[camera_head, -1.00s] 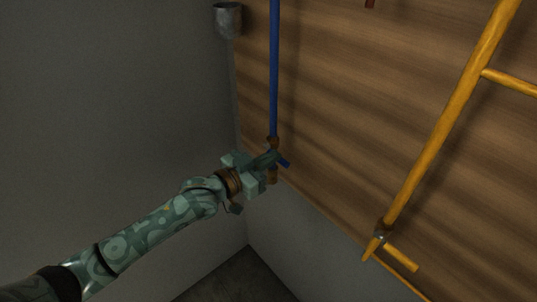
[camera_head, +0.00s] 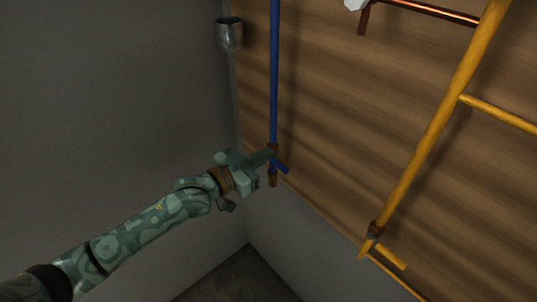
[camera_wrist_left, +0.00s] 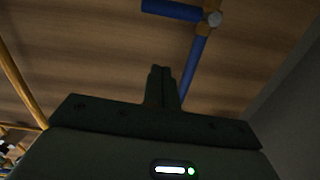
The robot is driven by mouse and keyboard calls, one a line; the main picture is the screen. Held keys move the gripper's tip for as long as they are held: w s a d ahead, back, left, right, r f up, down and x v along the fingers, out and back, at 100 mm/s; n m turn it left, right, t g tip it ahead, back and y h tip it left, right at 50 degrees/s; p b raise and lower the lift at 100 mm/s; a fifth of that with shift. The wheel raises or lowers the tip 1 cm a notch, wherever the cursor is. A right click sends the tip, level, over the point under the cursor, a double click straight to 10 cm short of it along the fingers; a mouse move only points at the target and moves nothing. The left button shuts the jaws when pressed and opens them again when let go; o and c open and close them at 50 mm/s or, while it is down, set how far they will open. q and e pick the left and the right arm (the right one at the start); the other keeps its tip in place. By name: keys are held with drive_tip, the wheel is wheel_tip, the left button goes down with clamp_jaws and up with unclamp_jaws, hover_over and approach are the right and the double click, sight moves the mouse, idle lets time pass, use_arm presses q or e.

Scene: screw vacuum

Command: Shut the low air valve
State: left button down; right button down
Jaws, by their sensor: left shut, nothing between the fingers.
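The blue air pipe (camera_head: 274,75) runs down the wooden wall to a low valve with brass-coloured fittings. Its blue handle (camera_head: 281,166) sticks out to the right and downward, across the line of the pipe. In the left wrist view the handle (camera_wrist_left: 172,10) points left from the valve body (camera_wrist_left: 212,19), roughly square to the pipe (camera_wrist_left: 193,70). My left gripper (camera_head: 271,153) is shut and empty, its fingertips close beside the valve in the head view. In the left wrist view the closed fingers (camera_wrist_left: 161,72) appear apart from the handle. My right gripper is out of view.
A yellow pipe (camera_head: 440,125) with its own yellow-handled valve (camera_head: 390,257) runs down the wall at the right. A red pipe (camera_head: 430,10) shows at the top. A grey metal cup-like fitting (camera_head: 230,35) is at the corner. Grey wall lies left of the arm.

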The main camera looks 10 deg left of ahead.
use_arm(q)
drive_tip(key=v, duration=0.8)
drive_tip(key=shift+s+f+b, duration=0.25)
drive_tip(key=shift+f+b, duration=0.05)
drive_tip(key=shift+f, duration=0.1)
drive_tip(key=shift+a, duration=0.1)
